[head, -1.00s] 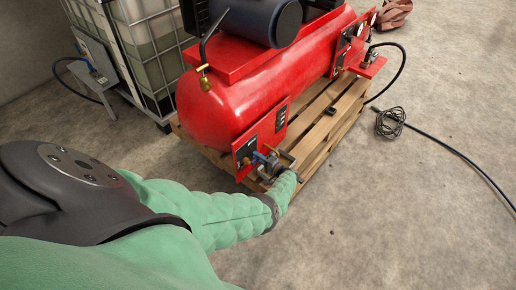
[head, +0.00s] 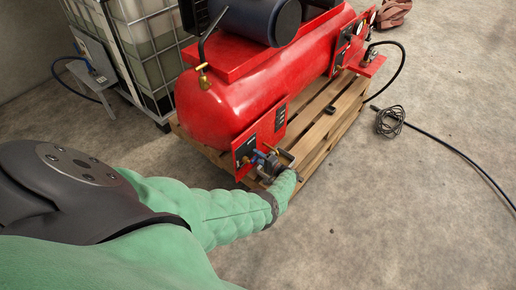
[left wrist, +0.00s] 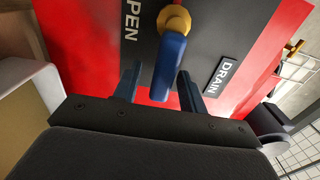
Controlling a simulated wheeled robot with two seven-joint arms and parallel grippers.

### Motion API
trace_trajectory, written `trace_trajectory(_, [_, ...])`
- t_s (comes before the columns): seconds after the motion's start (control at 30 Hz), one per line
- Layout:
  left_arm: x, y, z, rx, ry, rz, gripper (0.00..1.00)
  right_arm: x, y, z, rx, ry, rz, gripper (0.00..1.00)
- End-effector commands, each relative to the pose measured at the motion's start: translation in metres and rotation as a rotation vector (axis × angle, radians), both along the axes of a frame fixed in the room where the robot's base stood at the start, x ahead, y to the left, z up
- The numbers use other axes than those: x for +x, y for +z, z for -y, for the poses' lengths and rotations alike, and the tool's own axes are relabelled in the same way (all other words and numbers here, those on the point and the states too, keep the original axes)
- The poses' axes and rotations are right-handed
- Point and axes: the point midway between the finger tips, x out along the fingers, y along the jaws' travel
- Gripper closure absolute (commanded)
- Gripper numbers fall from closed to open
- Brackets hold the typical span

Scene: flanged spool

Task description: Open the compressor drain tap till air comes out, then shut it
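The red compressor (head: 225,110) stands on a wooden pallet, with a dark drain panel (head: 244,151) low on its near end. In the left wrist view the drain tap has a blue lever (left wrist: 170,62) on a brass stem (left wrist: 174,19), in front of a dark plate lettered "DRAIN" (left wrist: 223,76) and "PEN", its first letter cut off. My left gripper (left wrist: 158,88) is open, one finger on each side of the lever, with gaps showing. It also shows at the panel in the head view (head: 267,161). The tap's outlet is not clearly seen. My right gripper is not in view.
The pallet (head: 318,131) edge lies just right of my left gripper. A caged liquid tank (head: 145,45) stands behind left. A black hose and coiled cable (head: 390,121) lie on the floor at right. The near right floor is clear.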

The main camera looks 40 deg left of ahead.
Motion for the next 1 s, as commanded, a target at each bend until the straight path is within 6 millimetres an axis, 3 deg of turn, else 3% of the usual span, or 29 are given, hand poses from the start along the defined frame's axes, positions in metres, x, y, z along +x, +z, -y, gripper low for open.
trace_trajectory(0.27, [-0.001, -0.001, 0.009, -0.001, 0.000, 0.000, 0.58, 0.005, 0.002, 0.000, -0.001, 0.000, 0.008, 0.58])
trace_trajectory(0.7, [-0.005, -0.001, 0.070, -0.001, -0.001, 0.000, 0.58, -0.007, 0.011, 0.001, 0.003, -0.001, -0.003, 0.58])
trace_trajectory(1.0, [-0.006, 0.000, 0.078, 0.000, 0.000, 0.000, 0.58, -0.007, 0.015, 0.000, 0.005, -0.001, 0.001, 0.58])
